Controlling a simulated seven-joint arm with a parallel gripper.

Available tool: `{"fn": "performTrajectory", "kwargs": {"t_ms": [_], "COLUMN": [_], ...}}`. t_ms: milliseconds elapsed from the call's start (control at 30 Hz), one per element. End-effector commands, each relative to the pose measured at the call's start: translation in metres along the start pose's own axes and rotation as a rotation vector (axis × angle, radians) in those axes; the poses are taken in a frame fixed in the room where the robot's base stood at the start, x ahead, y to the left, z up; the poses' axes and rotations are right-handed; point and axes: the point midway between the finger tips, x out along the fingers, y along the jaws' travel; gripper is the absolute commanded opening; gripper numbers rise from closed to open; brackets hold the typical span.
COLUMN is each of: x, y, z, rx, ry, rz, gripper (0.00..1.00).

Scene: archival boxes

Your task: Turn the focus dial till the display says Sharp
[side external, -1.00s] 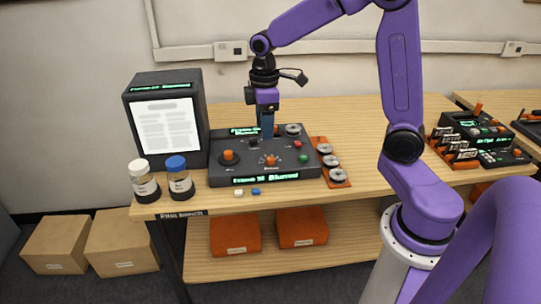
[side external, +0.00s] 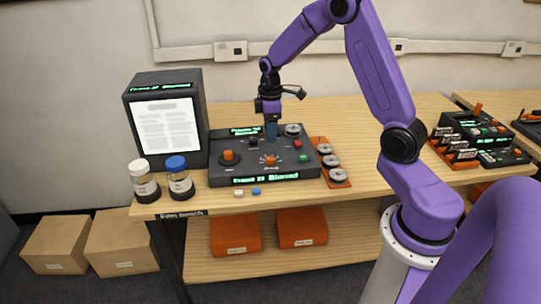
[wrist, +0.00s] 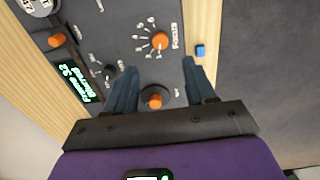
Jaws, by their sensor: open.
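The focus dial (side external: 270,160) is an orange knob in a ring of tick marks on the dark console (side external: 218,178). In the wrist view, the dial (wrist: 159,40) sits beside the word "Focus". My gripper (side external: 271,138) points down over the console, behind the dial in the side view. In the wrist view, my gripper (wrist: 159,65) is open and empty, with the dial just beyond its fingertips. I cannot tell its exact height.
Another orange knob (side external: 228,156) is at the console's left. A small black knob (wrist: 109,72) is near one finger. A reel (side external: 292,129) stands at the back right. Two jars (side external: 180,180), a lit viewer (side external: 165,125) and an orange reel rack (side external: 328,165) flank the console.

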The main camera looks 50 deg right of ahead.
Motion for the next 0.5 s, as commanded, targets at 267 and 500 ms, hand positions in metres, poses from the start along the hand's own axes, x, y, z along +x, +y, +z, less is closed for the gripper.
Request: {"fn": "performTrajectory", "kwargs": {"t_ms": [267, 500], "x": [0.054, 0.087], "y": [-0.001, -0.001], "z": [0.001, 0.000], "rx": [0.000, 0.000], "ry": [-0.004, -0.001], "rz": [-0.005, -0.001], "gripper": [0.55, 0.55]}}
